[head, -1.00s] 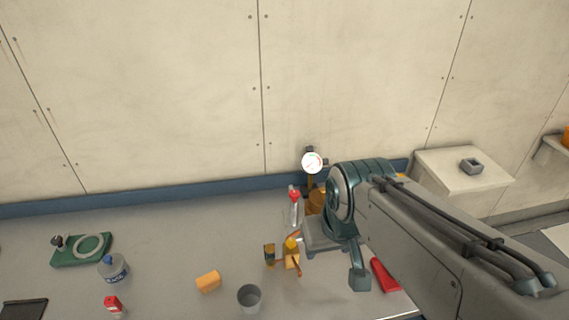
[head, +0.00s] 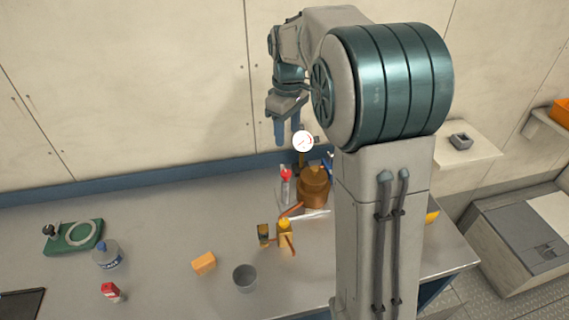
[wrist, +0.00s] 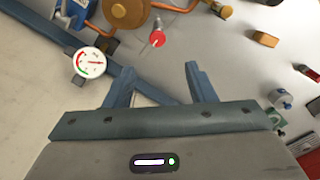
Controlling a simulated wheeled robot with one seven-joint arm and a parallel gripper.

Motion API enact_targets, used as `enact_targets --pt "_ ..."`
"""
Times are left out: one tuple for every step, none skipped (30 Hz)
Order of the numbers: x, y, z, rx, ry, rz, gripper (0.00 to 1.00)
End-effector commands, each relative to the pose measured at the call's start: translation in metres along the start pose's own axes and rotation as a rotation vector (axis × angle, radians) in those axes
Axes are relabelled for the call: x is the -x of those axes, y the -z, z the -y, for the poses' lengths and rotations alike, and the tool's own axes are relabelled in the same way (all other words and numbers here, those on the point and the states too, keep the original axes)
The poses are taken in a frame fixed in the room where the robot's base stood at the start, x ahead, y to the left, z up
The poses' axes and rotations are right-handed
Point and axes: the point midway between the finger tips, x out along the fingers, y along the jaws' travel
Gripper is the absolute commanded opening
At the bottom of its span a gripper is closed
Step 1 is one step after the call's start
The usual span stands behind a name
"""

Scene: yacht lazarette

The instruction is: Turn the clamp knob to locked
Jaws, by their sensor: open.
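A green plate (head: 88,236) with a pale ring lies on the bench at the far left, and a small dark knob (head: 50,231) stands at its left end. I cannot tell for sure that this is the clamp knob, nor how it is set. Part of the green plate shows at the right edge of the wrist view (wrist: 303,146). My gripper (head: 289,136) is open and empty, above the back of the bench by the wall, far to the right of the plate. Its two spread fingers show in the wrist view (wrist: 156,76).
A white gauge (head: 303,141) and a bronze round body (head: 313,188) stand near my gripper, with a red-topped part (head: 286,174) beside them.

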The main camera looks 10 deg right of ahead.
Motion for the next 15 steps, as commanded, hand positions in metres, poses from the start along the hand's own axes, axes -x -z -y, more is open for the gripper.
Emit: enact_targets --pt "-0.002 0.004 -0.003 0.015 0.003 0.006 0.5" --pt "-0.003 0.006 -0.005 0.022 0.004 0.008 0.5" --pt "-0.004 0.007 -0.006 0.029 0.005 0.01 0.5" --pt "-0.006 0.008 -0.006 0.032 0.006 0.011 0.5" --pt "-0.007 0.008 -0.007 0.034 0.006 0.012 0.5" --pt "-0.01 0.008 -0.007 0.036 0.007 0.013 0.5" --pt "-0.013 0.008 -0.007 0.037 0.008 0.014 0.5" --pt "-0.017 0.008 -0.007 0.036 0.008 0.014 0.5" --pt "-0.023 0.007 -0.006 0.036 0.009 0.015 0.5" --pt "-0.028 0.007 -0.006 0.036 0.009 0.016 0.5" --pt "-0.034 0.007 -0.006 0.035 0.009 0.016 0.5" --pt "-0.042 0.007 -0.006 0.035 0.009 0.016 0.5" --pt "-0.048 0.007 -0.006 0.036 0.009 0.016 0.5" --pt "-0.055 0.007 -0.006 0.036 0.009 0.017 0.5" --pt "-0.064 0.006 -0.006 0.035 0.009 0.017 0.5"
